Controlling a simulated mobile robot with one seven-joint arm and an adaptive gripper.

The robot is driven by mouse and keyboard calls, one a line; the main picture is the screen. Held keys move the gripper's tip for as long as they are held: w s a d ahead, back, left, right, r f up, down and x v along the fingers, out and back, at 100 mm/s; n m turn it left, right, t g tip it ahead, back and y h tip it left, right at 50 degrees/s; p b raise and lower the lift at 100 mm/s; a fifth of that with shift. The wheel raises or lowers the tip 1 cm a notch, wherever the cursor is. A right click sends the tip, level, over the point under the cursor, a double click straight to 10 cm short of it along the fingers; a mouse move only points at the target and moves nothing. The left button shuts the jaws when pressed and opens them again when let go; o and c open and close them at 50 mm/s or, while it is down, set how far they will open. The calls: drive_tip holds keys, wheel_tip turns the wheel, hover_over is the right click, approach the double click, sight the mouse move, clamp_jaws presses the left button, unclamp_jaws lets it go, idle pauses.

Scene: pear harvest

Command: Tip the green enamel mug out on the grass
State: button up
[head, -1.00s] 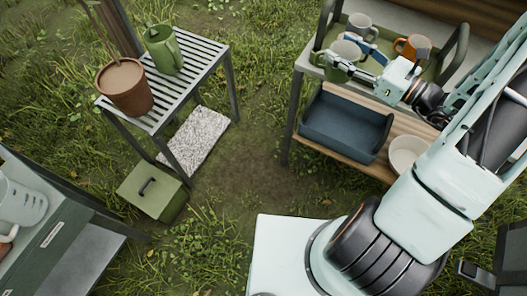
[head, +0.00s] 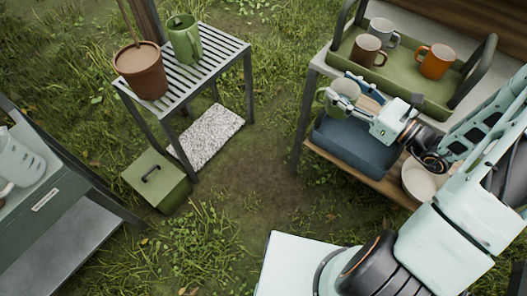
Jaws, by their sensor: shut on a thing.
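The green enamel mug (head: 331,106) has a pale inside and a green handle on its left. My gripper (head: 356,99) is shut on the mug's right side, and its fingers hide part of the mug. The mug hangs outside the green tray, off its near left edge, with its mouth facing up toward the camera. I cannot tell what is in it. Grass (head: 225,240) covers the ground to the left and in front of the table.
The green tray (head: 440,104) holds a white mug (head: 384,29), a brown mug (head: 367,50) and an orange mug (head: 436,62). A blue bin (head: 345,146) and a white bowl (head: 420,180) are on the lower shelf. A slatted stand (head: 215,47) holds a plant pot (head: 141,75) and a green jug (head: 185,40).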

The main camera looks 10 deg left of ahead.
drive_tip(key=s+a+f+n+g+b, duration=0.1)
drive_tip(key=s+a+f+b, duration=0.4)
drive_tip(key=f, duration=0.5)
drive_tip(key=s+a+f+n+g+y+b, duration=0.1)
drive_tip(key=s+a+f+b, duration=0.4)
drive_tip(key=a+f, duration=0.5)
drive_tip(key=s+a+f+n+g+y+b, duration=0.1)
drive_tip(key=s+a+f+g+b, duration=0.2)
drive_tip(key=s+a+f+b, duration=0.3)
wheel_tip(320, 180, down, 5)
drive_tip(key=shift+a+r+n+b, duration=0.15)
drive_tip(key=shift+a+n+b, duration=0.15)
drive_tip(key=shift+a+b, duration=0.75)
drive_tip(key=shift+w+d+r, duration=0.15)
drive_tip(key=shift+w+d, duration=0.1)
drive_tip(key=shift+d, duration=0.05)
drive_tip(key=w+r+m+g+p, duration=0.1)
drive_tip(key=w+r+m+p, duration=0.1)
drive_tip(key=w+m, duration=0.5)
drive_tip(key=shift+d+h+p, duration=0.3)
drive_tip(key=shift+d+p, duration=0.1)
drive_tip(key=shift+p, duration=0.25)
drive_tip(key=shift+w+r+m+p, duration=0.3)
drive_tip(key=shift+m, duration=0.5)
